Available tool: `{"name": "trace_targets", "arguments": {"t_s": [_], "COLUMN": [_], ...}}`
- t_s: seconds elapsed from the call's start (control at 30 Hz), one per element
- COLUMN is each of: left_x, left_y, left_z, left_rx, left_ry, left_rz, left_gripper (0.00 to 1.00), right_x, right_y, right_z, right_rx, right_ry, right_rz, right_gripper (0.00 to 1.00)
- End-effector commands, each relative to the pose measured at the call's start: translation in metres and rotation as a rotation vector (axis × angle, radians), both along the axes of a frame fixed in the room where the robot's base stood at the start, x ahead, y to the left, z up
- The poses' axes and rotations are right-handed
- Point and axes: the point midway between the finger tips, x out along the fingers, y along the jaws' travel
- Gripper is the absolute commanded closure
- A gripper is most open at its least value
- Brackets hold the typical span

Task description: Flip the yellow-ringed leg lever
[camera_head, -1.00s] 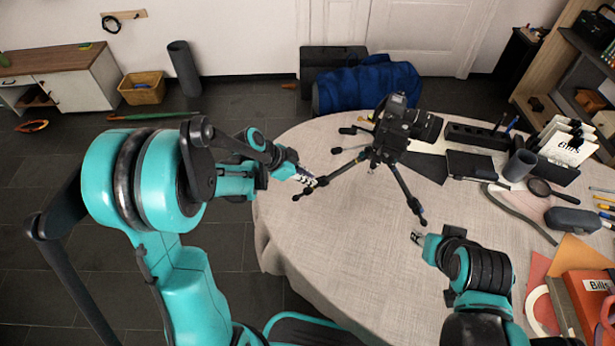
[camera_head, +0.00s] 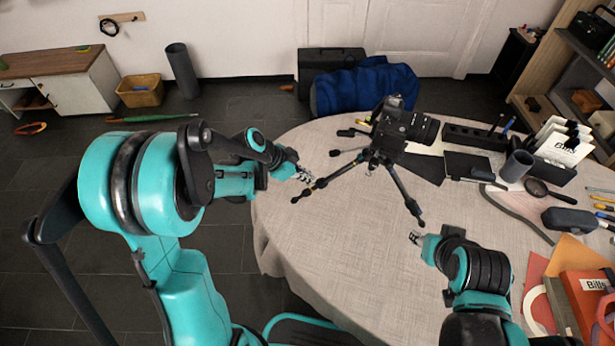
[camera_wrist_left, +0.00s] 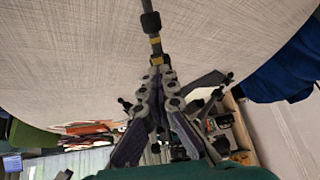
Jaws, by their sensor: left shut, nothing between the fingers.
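The black tripod (camera_head: 388,175) stands on the table with a camera on its head. One leg reaches left toward my left gripper (camera_head: 306,176). In the left wrist view, this leg (camera_wrist_left: 150,22) carries yellow bands (camera_wrist_left: 155,41) just beyond my fingertips (camera_wrist_left: 158,76). The left fingers are shut and empty, close to the leg; I cannot tell whether they touch it. The lever's own position is too small to tell. My right gripper (camera_head: 415,238) hovers near the foot of the front right leg; its fingers are too small to read.
The round table (camera_head: 330,245) has free cloth in front of the tripod. A notebook (camera_head: 468,165), a magnifying glass (camera_head: 537,188), a dark cup (camera_head: 516,166) and a bills holder (camera_head: 560,150) crowd the right side. A blue bag (camera_head: 367,87) lies behind the table.

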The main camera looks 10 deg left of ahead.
Motion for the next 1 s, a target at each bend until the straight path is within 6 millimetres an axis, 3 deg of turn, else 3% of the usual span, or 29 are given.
{"name": "trace_targets", "arguments": {"t_s": [1.0], "left_x": [0.005], "left_y": [-0.010], "left_z": [0.012], "left_rx": [0.000], "left_ry": [0.000], "left_rz": [0.000], "left_gripper": [1.00], "right_x": [0.000], "right_y": [0.000], "right_z": [0.008], "right_rx": [0.000], "right_ry": [0.000], "right_rz": [0.000], "right_gripper": [0.60]}}
